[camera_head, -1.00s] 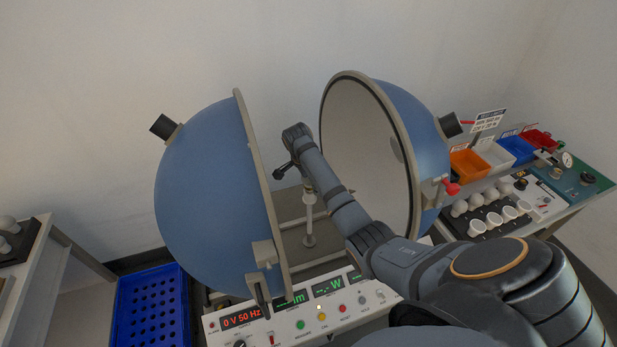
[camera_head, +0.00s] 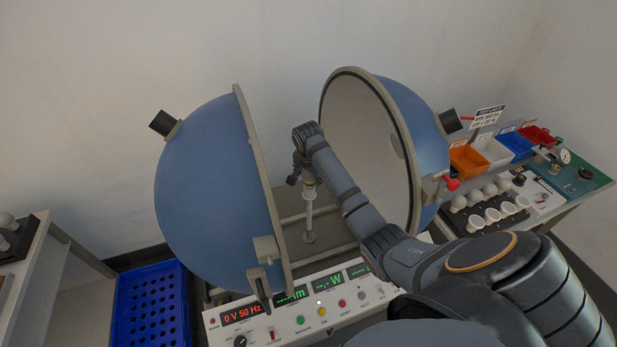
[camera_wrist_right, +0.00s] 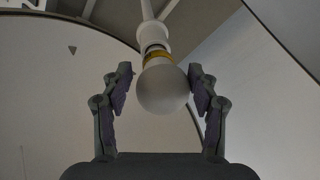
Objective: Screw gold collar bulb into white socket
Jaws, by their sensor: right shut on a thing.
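A round white bulb (camera_wrist_right: 163,90) with a gold collar (camera_wrist_right: 157,55) is between the fingers of my right gripper (camera_wrist_right: 161,80), which is shut on it. The bulb's collar end meets the white socket (camera_wrist_right: 152,33), in line with it; a narrow metallic band shows between them. I cannot tell how far the thread is engaged. In the head view, my right gripper (camera_head: 297,172) is above the socket (camera_head: 309,189) on its upright post, between the two sphere halves; the bulb is mostly hidden there. My left gripper is not in view.
The blue half-spheres (camera_head: 208,190) and (camera_head: 428,130) stand open on both sides of my right arm. A control panel (camera_head: 285,325) is in front. A bench with a black tray of bulbs and cups (camera_head: 452,222) and coloured bins (camera_head: 468,160) is right. A blue crate (camera_head: 128,310) is at lower left.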

